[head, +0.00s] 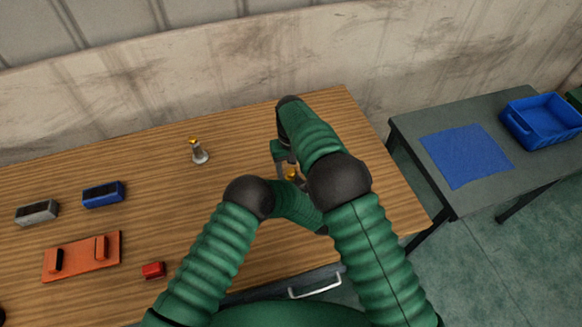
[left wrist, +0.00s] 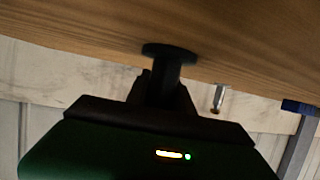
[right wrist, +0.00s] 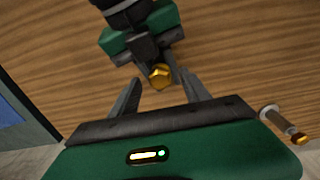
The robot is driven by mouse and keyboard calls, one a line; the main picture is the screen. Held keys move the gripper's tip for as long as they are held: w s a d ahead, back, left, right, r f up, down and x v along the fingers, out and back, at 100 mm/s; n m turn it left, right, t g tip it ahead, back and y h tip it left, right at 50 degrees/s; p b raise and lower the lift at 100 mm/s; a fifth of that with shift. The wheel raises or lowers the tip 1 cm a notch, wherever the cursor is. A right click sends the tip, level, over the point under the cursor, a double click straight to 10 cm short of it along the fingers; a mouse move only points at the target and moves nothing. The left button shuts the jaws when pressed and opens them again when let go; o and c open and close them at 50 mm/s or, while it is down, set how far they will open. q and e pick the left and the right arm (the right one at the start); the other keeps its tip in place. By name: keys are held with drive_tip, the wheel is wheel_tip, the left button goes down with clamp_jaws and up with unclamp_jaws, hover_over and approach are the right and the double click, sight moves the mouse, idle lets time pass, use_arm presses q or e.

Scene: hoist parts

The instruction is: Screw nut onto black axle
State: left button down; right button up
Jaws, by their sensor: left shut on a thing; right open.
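The black axle (left wrist: 165,75) is held in my left gripper (left wrist: 160,92), which is shut on it; its round flange shows in the left wrist view. A gold nut (right wrist: 160,76) sits at the axle's end, in front of my left gripper (right wrist: 145,48) in the right wrist view; how far it is threaded I cannot tell. It also shows in the head view (head: 292,174). My right gripper (right wrist: 160,92) is open, with its two fingers on either side of the nut and a gap to it. My arms hide much of the axle in the head view.
A silver axle with a gold top (head: 199,152) stands on the wooden table. A grey block (head: 37,212), a blue block (head: 103,194), an orange base (head: 80,257) and a red block (head: 153,270) lie left. A side table holds a blue mat (head: 466,155) and blue bin (head: 545,119).

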drive_tip(key=shift+r, duration=0.1)
wheel_tip(320, 180, up, 12)
idle(0.4)
drive_tip(key=shift+w+f, duration=0.1)
drive_tip(key=shift+f, duration=0.1)
use_arm(q)
drive_tip(key=c, duration=1)
unclamp_jaws()
